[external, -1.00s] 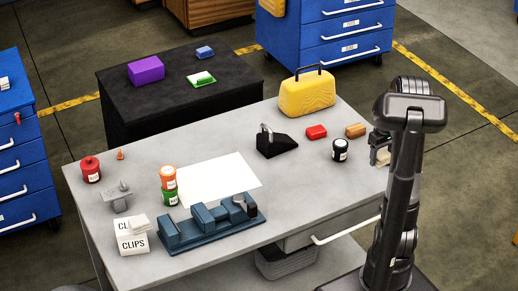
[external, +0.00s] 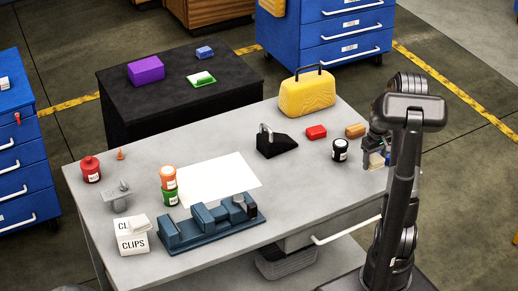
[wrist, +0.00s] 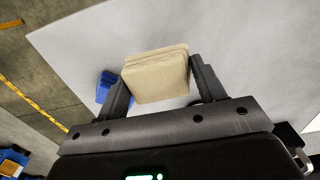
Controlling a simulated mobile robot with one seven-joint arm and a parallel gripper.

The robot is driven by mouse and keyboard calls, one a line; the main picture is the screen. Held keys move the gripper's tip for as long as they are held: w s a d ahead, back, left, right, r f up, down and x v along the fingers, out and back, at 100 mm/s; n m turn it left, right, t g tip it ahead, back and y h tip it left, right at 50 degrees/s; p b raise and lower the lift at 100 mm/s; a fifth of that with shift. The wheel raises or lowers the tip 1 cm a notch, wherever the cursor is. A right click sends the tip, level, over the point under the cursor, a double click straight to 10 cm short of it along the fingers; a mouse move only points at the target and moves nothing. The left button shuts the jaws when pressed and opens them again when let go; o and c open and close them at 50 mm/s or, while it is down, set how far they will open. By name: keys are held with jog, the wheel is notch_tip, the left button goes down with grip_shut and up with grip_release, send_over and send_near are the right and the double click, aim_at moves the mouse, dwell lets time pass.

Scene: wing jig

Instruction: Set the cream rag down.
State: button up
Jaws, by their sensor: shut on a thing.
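The cream rag (wrist: 157,76) is a folded, squarish pad between the two fingers of my gripper (wrist: 160,84) in the wrist view. The fingers are shut on its sides. In the external view the rag (external: 376,160) shows below my gripper (external: 379,155), over the right end of the grey table (external: 310,200). I cannot tell whether the rag touches the tabletop.
A blue object (wrist: 103,86) lies beside the left finger, partly hidden. A black-and-white container (external: 340,150), an orange-brown block (external: 355,130) and a red block (external: 316,132) stand near my gripper.

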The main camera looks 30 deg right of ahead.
aim_at(369, 176)
jog(key=shift+w+a+f, duration=0.3)
jog(key=shift+w+f, duration=0.1)
jog(key=shift+w, duration=0.1)
jog(key=shift+f, duration=1.95)
jog(key=shift+f, duration=0.15)
jog(key=o, duration=1)
